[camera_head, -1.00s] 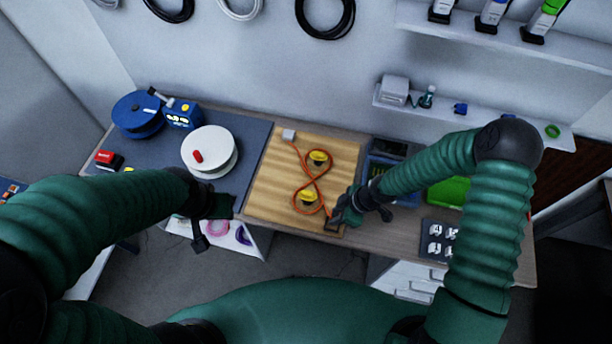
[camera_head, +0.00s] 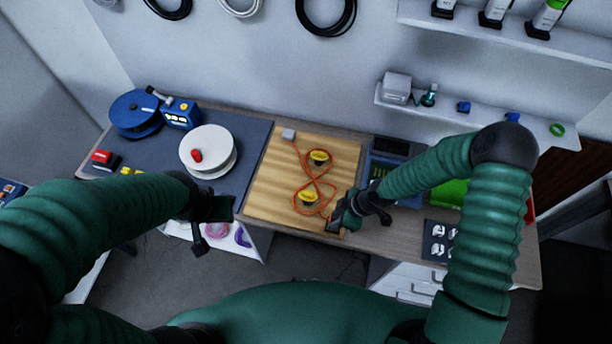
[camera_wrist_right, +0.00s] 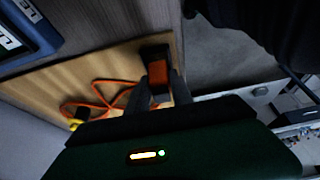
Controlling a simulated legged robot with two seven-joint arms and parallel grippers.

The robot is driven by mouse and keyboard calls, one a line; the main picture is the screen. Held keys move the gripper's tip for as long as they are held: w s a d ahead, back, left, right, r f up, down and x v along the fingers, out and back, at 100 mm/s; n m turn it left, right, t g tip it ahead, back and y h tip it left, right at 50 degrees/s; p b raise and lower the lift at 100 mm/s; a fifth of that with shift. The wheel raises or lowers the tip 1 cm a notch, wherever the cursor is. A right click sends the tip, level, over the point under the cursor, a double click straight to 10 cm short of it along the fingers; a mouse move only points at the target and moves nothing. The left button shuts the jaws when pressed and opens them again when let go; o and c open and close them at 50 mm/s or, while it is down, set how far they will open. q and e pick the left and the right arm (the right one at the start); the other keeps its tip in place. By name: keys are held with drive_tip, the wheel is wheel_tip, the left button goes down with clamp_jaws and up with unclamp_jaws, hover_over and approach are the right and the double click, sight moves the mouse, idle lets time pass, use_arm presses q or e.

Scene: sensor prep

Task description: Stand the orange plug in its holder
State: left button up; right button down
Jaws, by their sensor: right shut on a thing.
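The orange plug (camera_wrist_right: 158,88) is between the two fingers of my right gripper (camera_wrist_right: 155,97) in the right wrist view, and the fingers are shut on it. A black block, seemingly the holder (camera_wrist_right: 153,51), is right at the plug; I cannot tell whether the plug is inside it. In the head view my right gripper (camera_head: 335,222) is at the wooden board's near right corner and hides the plug. The orange cable (camera_head: 322,188) winds around two yellow pegs. My left gripper (camera_head: 210,227) hangs empty at the bench's front edge, its fingers apart.
The wooden board (camera_head: 270,185) carries the yellow pegs (camera_head: 318,157) and a grey box (camera_head: 289,134) at the cable's far end. A white spool (camera_head: 212,143) and a blue spool (camera_head: 137,112) stand left. A blue bin (camera_head: 378,165) and a dark tray (camera_head: 437,254) lie right.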

drive_tip(key=shift+f+b, duration=0.75)
drive_tip(key=shift+f, duration=0.3)
idle(0.7)
drive_tip(key=c, duration=1.1)
unclamp_jaws()
drive_tip(key=shift+o, duration=0.2)
wheel_tip(320, 180, up, 8)
drive_tip(key=p, duration=0.7)
drive_tip(key=shift+r, duration=0.1)
